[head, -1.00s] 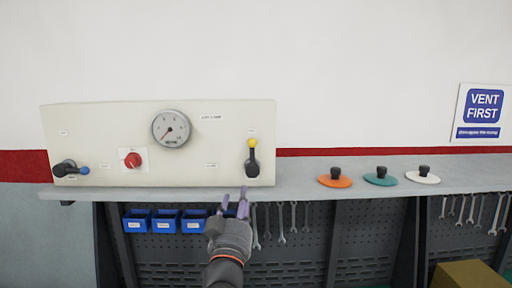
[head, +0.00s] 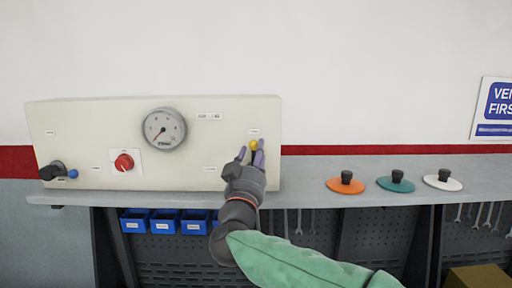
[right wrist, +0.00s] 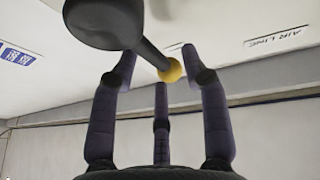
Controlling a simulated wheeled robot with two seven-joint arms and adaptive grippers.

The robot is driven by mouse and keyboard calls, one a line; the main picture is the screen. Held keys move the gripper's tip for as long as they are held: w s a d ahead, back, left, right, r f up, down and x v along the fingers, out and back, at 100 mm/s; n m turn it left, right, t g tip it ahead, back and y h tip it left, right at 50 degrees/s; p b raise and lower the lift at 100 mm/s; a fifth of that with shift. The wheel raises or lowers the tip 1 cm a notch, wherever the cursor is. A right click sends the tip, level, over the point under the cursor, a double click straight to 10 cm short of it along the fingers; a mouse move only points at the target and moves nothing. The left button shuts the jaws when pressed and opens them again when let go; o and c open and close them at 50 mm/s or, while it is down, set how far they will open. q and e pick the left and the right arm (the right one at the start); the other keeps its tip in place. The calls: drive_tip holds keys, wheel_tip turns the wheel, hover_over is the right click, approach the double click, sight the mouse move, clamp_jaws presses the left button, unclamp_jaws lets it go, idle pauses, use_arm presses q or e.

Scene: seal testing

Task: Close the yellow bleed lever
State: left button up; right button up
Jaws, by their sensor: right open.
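The yellow bleed lever has a yellow ball tip (head: 253,146) on a dark handle at the right end of the cream panel (head: 90,125). In the head view my right gripper (head: 251,152) is in front of it, its fingers on either side of the yellow tip and hiding most of the handle. In the right wrist view the yellow tip (right wrist: 171,70) shows between the spread fingers (right wrist: 160,80), which are open and not closed on it. The dark lever body (right wrist: 105,20) looms close above. My left gripper is not in view.
The panel also carries a gauge (head: 164,129), a red knob (head: 124,162) and a blue-tipped lever (head: 72,174). Orange (head: 346,184), teal (head: 396,183) and white (head: 443,181) discs lie on the shelf (head: 310,186) to the right. Blue bins (head: 164,222) hang below.

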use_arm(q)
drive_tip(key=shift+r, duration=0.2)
use_arm(e)
drive_tip(key=shift+x, duration=1.1)
drive_tip(key=shift+f, duration=0.1)
clamp_jaws()
